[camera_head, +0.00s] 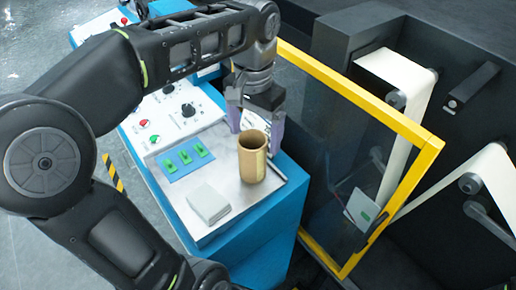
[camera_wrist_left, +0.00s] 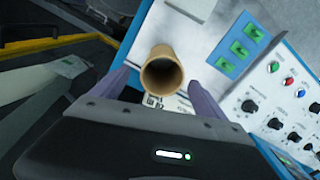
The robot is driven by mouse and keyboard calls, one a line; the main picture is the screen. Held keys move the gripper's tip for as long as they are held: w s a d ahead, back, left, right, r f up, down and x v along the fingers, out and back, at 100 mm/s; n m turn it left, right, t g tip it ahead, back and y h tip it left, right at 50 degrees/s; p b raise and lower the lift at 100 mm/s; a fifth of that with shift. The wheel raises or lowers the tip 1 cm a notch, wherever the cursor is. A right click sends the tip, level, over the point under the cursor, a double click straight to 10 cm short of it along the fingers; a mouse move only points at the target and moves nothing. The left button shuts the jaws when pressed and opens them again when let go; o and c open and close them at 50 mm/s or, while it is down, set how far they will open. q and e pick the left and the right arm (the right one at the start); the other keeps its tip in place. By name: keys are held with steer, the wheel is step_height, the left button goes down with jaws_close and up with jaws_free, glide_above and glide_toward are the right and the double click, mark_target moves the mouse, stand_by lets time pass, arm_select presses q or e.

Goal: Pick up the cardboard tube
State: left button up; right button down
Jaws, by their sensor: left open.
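The cardboard tube (camera_head: 252,157) is brown and stands upright on the metal top of the blue console, near its right edge. In the left wrist view the tube (camera_wrist_left: 161,72) shows its open round end, between and beyond the fingers. My left gripper (camera_head: 255,116) is open, its two purple-grey fingers pointing down just behind and above the tube. In the left wrist view my left gripper (camera_wrist_left: 158,88) has its fingers apart with nothing held. I cannot tell its exact height over the console. My right gripper is not in view.
The console top (camera_head: 245,196) also bears a grey block (camera_head: 208,204) and a blue plate with green pieces (camera_head: 186,158). A control panel with knobs (camera_head: 187,110) lies behind. A yellow-framed clear door (camera_head: 405,125) stands close on the right, before dark machinery with white rolls (camera_head: 398,85).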

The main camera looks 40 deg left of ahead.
mark_target(253, 157)
arm_select(q)
steer(key=shift+s, duration=0.15)
steer(key=shift+f, duration=1.3)
steer(key=shift+f, duration=0.1)
step_height(253, 157, down, 5)
steer(key=shift+s+a+p, duration=0.1)
steer(key=shift+a+p, duration=0.05)
steer(key=shift+p, duration=0.45)
steer(key=shift+c, duration=0.4)
steer(key=c, duration=1.4)
